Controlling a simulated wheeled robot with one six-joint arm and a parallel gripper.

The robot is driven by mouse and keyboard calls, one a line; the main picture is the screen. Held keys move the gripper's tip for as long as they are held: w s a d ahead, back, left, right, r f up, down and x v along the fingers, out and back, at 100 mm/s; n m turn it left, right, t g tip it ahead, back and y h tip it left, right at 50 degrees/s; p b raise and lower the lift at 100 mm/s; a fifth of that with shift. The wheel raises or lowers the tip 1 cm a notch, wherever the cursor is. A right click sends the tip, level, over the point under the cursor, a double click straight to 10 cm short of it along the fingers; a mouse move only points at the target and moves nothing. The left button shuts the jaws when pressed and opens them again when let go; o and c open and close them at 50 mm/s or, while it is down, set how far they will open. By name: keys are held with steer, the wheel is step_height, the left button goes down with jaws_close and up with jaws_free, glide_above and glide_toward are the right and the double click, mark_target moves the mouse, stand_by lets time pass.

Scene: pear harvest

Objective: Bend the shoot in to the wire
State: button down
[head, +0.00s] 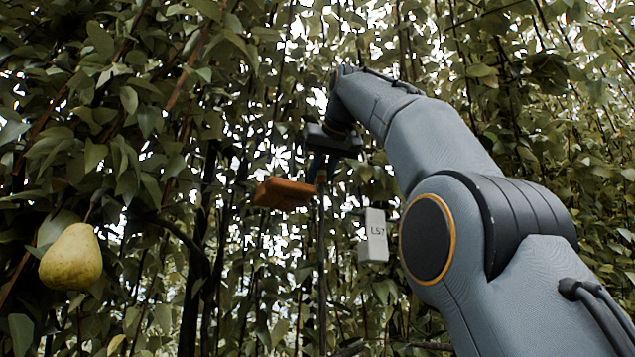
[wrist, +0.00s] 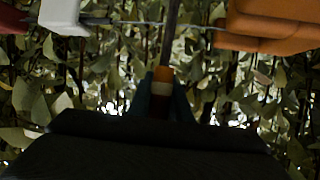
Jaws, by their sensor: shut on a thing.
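My gripper (wrist: 162,92) is shut on the shoot (wrist: 173,40), a dark thin stem that rises from between the fingers in the wrist view. A pale and orange band shows between the fingertips. The thin wire (wrist: 130,22) runs level across the top of the wrist view, and the shoot crosses its line. Whether they touch I cannot tell.
The orange block (head: 284,192) is just left of my gripper; it also shows at the top right of the wrist view (wrist: 275,25). A yellow pear (head: 71,257) hangs far left. Dense leaves surround everything.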

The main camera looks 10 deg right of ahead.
mark_target(323, 163)
steer(key=c, duration=2)
jaws_free()
steer(key=shift+r, duration=0.15)
steer(key=o, duration=0.4)
steer(key=shift+w+a, duration=0.15)
steer(key=shift+w, duration=0.15)
steer(key=shift+c, duration=0.2)
steer(key=v, duration=0.8)
